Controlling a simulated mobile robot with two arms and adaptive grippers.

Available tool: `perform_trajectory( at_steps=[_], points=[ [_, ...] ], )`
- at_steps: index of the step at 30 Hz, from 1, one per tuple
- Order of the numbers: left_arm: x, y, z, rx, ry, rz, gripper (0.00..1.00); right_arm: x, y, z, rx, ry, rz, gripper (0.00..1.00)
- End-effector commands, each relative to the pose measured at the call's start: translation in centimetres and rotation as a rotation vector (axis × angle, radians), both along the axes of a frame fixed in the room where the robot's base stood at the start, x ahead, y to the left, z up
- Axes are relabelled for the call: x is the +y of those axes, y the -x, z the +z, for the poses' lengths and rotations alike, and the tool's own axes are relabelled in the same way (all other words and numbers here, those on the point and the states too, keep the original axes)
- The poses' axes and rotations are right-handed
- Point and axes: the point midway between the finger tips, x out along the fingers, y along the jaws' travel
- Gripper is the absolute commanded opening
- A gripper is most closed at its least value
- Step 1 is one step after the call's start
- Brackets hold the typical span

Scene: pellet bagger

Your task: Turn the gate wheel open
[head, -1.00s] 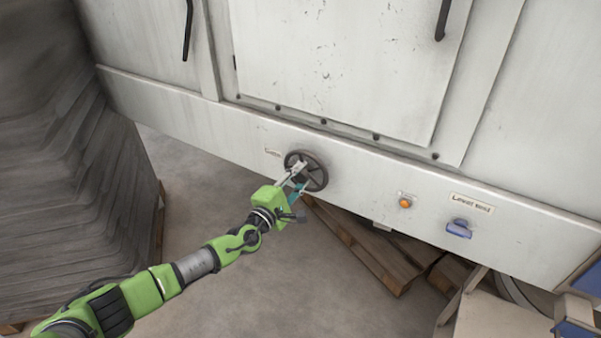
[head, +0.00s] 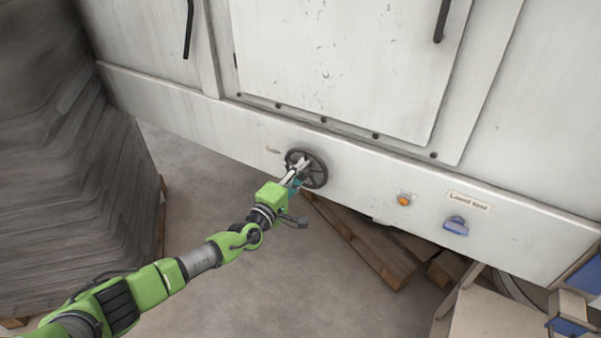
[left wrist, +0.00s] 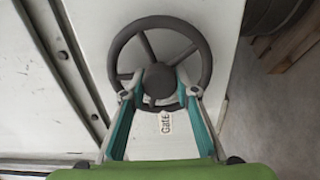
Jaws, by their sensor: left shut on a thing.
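The gate wheel (head: 314,168) is a dark, spoked handwheel on the lower white panel of the machine. It fills the upper middle of the left wrist view (left wrist: 205,50), with a small "Gate" label (left wrist: 166,122) near its rim. My left gripper (head: 300,170) reaches it from the lower left. Its two fingers (left wrist: 162,82) lie over the wheel's face, one on each side of the hub, and are shut on the wheel. The fingers hide part of the rim and spokes. My right gripper is not in view.
An orange button (head: 404,199) and a blue knob (head: 456,226) sit on the panel to the right. A wooden pallet (head: 365,245) lies on the floor below. A tall grey stack (head: 60,190) stands at left. The floor (head: 240,285) between is clear.

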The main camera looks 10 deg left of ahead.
Motion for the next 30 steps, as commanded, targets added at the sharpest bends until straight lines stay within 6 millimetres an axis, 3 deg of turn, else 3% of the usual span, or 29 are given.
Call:
perform_trajectory(
  at_steps=[4,5,6,20,30],
  points=[
    [0.0,0.1,-0.2,0.001,-0.006,-0.001,0.0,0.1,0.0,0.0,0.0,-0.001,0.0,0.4],
    [0.0,0.1,-0.2,0.002,-0.006,-0.001,0.36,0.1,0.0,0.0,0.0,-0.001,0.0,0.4],
    [0.0,0.1,-0.2,0.001,-0.006,-0.001,0.44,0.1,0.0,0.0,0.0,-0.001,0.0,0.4],
    [0.3,0.7,-0.2,0.003,0.0,-0.001,0.44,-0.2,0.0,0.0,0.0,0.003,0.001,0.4],
    [2.3,6.3,-0.3,0.005,-0.002,-0.001,0.44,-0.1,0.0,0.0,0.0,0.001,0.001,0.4]
  ],
)
